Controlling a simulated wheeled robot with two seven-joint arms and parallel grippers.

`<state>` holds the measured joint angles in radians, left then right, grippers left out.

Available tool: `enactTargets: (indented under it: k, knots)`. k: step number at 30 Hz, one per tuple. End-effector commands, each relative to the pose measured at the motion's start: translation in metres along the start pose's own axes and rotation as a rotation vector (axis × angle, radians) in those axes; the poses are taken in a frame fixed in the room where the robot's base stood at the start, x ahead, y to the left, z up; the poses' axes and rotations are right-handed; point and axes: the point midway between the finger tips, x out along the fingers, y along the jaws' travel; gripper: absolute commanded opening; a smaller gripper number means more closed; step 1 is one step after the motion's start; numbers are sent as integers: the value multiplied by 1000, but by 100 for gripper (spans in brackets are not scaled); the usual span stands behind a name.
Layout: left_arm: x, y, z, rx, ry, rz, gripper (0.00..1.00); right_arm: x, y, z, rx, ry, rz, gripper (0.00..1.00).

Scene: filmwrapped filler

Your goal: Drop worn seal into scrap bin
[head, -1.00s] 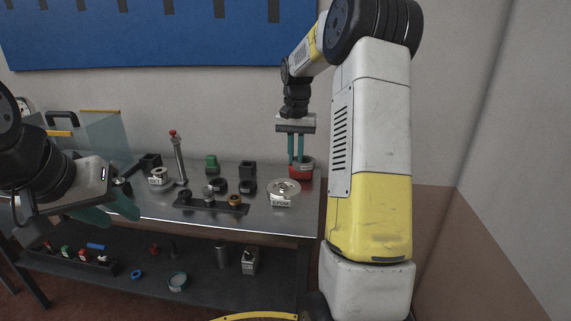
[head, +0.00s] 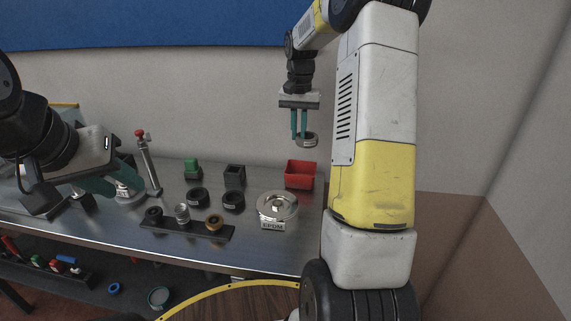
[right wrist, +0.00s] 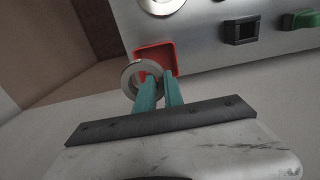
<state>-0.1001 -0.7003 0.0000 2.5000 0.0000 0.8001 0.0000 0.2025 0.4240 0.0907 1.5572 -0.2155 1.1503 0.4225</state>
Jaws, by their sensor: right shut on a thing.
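My right gripper (head: 300,136) is shut on a grey ring-shaped seal (head: 313,140), held at the fingertips above and apart from the red open bin (head: 300,175). In the right wrist view the fingers (right wrist: 160,84) grip the seal (right wrist: 128,82) by its rim. The red bin (right wrist: 172,56) shows behind it, partly covered by the seal and fingers. The bin stands at the back right of the metal table. My left gripper (head: 112,186) is at the table's left side, its teal fingers spread and no object seen between them.
A silver round dish labelled EPDM (head: 278,207) stands in front of the bin. Two black rings (head: 233,201), a black square holder (head: 234,176), a green block (head: 192,169) and a black rack (head: 187,223) with several fittings stand to its left. A red-knobbed lever (head: 148,160) rises farther left.

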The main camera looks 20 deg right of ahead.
Motion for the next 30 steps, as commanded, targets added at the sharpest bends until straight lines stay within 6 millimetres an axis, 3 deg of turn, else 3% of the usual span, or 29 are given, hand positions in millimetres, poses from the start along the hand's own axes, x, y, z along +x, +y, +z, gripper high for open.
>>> enactTargets:
  k: [12, 23, 24, 27, 30]
  knots:
    - [0, 0, 0, 0, 0, 0, 36, 45, 0, 1, 1, -3, 1, 0]
    - [0, 0, 0, 0, 0, 0, 36, 50, 0, 0, 1, -1, 0, 0]
    - [0, 0, 0, 0, 0, 0, 36, 50, 0, 0, 1, -1, 0, 14]
    - [0, 0, 0, 0, 0, 0, 36, 50, 0, 0, 1, -1, 0, 34]
    - [0, 0, 0, 0, 0, 0, 36, 50, 0, 0, 1, -1, 0, 38]
